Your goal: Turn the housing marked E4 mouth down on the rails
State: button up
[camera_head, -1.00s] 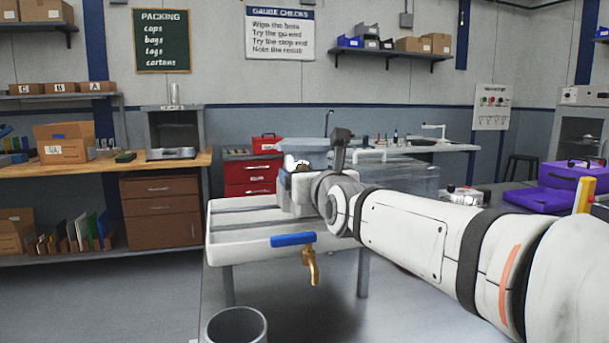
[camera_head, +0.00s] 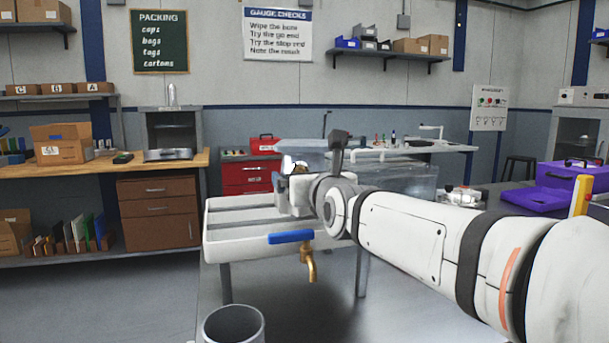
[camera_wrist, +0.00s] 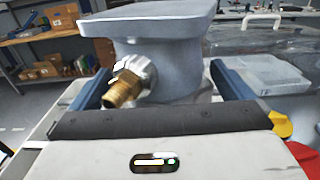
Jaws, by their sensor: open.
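A grey metal housing (camera_wrist: 185,60) with a wide flange on top and a brass fitting at its side stands in front of my gripper in the wrist view. In the head view its flange (camera_head: 304,146) shows beyond my wrist, with the lower body mostly hidden. I see no E4 marking, and the mouth is not visible. My gripper (camera_wrist: 160,72) is open, with one blue-edged finger on each side of the housing's body; contact cannot be told. The white tray (camera_head: 232,243) with grey rails (camera_head: 240,213) lies below; my wrist hides how the housing rests there.
A blue-handled tap (camera_head: 291,237) with a brass spout juts from the tray's front. A grey round container (camera_head: 234,325) stands in front. A clear-lidded box (camera_wrist: 270,75) sits to the right in the wrist view. A purple case (camera_head: 560,190) lies at far right.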

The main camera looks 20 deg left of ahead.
jog(key=v, duration=0.7)
jog(key=shift+s+d+r, duration=0.2)
jog(key=shift+s, duration=0.15)
